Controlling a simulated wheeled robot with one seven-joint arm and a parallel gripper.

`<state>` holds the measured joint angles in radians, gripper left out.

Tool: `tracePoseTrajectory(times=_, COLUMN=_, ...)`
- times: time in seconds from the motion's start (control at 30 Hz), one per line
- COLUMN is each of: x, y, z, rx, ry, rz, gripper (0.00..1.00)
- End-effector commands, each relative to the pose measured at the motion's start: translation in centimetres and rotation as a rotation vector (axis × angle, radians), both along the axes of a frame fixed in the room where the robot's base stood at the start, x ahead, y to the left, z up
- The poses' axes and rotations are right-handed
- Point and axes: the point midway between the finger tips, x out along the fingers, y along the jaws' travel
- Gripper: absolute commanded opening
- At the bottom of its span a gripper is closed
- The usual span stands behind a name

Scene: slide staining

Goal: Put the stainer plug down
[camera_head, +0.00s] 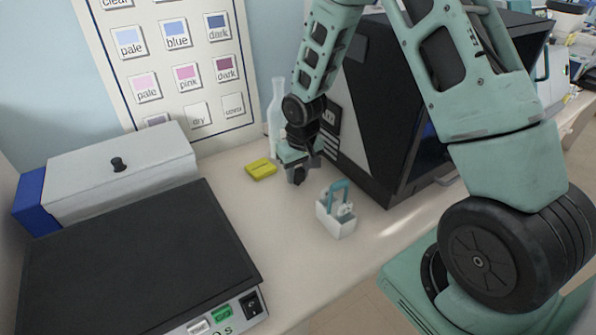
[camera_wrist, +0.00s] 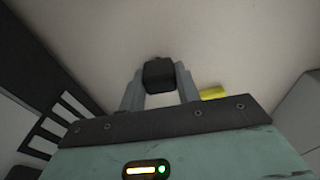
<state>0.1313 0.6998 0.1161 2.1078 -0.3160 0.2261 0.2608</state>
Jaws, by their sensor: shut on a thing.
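My gripper (camera_head: 299,173) is above the bench, between the yellow block and the small white carrier. It is shut on a small black block, the stainer plug (camera_head: 299,180). In the wrist view the plug (camera_wrist: 159,76) sits between the two grey fingertips of my gripper (camera_wrist: 160,82), with pale bench surface beyond it. In the head view the plug looks low over the bench; I cannot tell whether it touches the surface.
A yellow block (camera_head: 261,169) lies left of my gripper. A white carrier with a teal handle (camera_head: 337,212) stands to the right in front. A clear bottle (camera_head: 277,115) stands behind. A large black machine (camera_head: 375,130) is on the right; a black-topped device (camera_head: 135,265) fills the front left.

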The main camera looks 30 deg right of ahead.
Motion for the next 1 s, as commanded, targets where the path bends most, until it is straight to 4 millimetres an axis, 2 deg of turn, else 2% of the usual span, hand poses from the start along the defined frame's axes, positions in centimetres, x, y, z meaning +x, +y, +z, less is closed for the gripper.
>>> tracePoseTrajectory(times=0.47, x=0.0, y=0.0, z=-1.2, rx=0.000, ry=-0.001, rz=0.000, gripper=0.06)
tracePoseTrajectory(times=0.5, x=0.0, y=0.0, z=-1.2, rx=0.000, ry=0.000, rz=0.000, gripper=0.35)
tracePoseTrajectory(times=0.57, x=0.0, y=0.0, z=-1.2, rx=0.000, ry=0.000, rz=0.000, gripper=0.52)
tracePoseTrajectory(times=0.6, x=0.0, y=0.0, z=-1.2, rx=0.000, ry=0.000, rz=0.000, gripper=0.54)
tracePoseTrajectory(times=0.87, x=0.0, y=0.0, z=-1.0, rx=0.000, ry=0.000, rz=0.000, gripper=0.54)
tracePoseTrajectory(times=1.0, x=0.0, y=0.0, z=0.1, rx=0.000, ry=0.000, rz=0.000, gripper=0.54)
